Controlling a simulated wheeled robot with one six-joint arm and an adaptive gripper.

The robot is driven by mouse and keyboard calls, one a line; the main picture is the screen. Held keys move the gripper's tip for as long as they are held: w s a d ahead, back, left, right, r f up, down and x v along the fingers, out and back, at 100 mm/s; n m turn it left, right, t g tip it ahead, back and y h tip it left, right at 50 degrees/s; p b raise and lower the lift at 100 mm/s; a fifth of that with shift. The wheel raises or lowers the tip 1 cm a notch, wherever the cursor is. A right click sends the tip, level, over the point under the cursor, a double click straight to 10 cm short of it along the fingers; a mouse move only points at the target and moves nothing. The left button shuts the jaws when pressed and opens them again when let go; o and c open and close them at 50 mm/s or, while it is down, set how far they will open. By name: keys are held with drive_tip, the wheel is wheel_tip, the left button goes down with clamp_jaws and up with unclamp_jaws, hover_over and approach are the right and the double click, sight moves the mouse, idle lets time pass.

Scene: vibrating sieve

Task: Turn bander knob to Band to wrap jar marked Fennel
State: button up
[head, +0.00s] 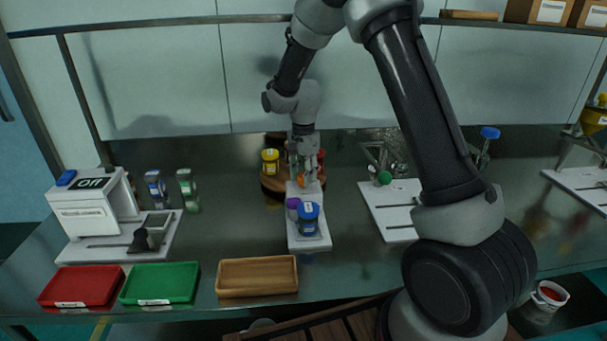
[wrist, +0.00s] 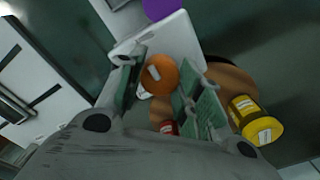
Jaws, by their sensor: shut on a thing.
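My gripper (head: 303,178) is over the back of a narrow white rack (head: 309,243). In the wrist view, its fingers (wrist: 163,88) are around an orange-lidded jar (wrist: 160,74), which also shows in the head view (head: 301,181). A purple-lidded jar (head: 293,204) and a blue-lidded jar (head: 308,217) stand on the rack in front of it. No jar label is legible, so I cannot tell which is Fennel. A white machine (head: 92,214) at the left has a display reading Off (head: 90,183) and a black knob (head: 141,240) on its base; its nameplate is too small to read.
A round wooden stand (head: 270,186) holds a yellow jar (head: 270,161) and a red one (head: 321,156). Two jars (head: 155,187) (head: 186,184) stand right of the machine. Red (head: 80,286), green (head: 160,284) and wooden (head: 257,277) trays line the front edge. Bare bench lies between.

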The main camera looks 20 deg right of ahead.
drive_tip(key=shift+n, duration=0.4)
drive_tip(key=n, duration=0.4)
drive_tip(key=shift+n, duration=0.4)
drive_tip(key=n, duration=1.2)
drive_tip(key=shift+n, duration=0.3)
drive_tip(key=n, duration=0.5)
drive_tip(key=shift+n, duration=0.3)
drive_tip(key=o, duration=1)
drive_tip(key=shift+o, duration=0.2)
